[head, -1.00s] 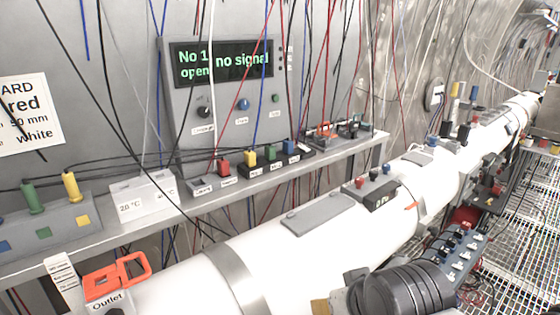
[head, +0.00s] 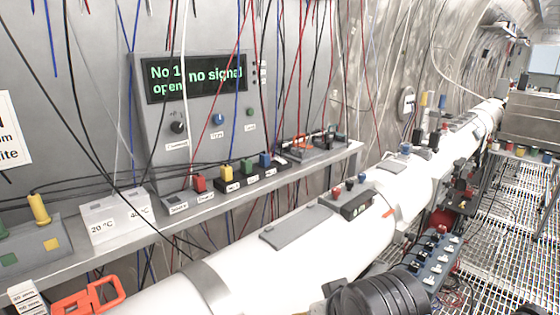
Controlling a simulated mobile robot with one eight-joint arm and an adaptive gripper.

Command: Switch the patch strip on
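A blue-grey strip (head: 432,262) with several black switches or plugs and pale labels sits low at the right, beside the white pipe; it may be the patch strip. Its labels and switch positions are too small to read. A dark box (head: 252,184) with yellow, green and blue plugs stands on the shelf, a red plug (head: 199,184) just left of it. The panel display (head: 195,77) reads "No 1 open" and "no signal". A black rounded part of my arm shows at the bottom, close to the strip's near end. My gripper's fingers are not visible.
The white pipe (head: 300,258) runs from the lower left to the far right, with a grey plate and a small box (head: 345,204) on top. Loose cables hang before the wall and shelf (head: 150,240). An orange handle (head: 88,298) is at lower left. Grated floor (head: 490,235) shows at right.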

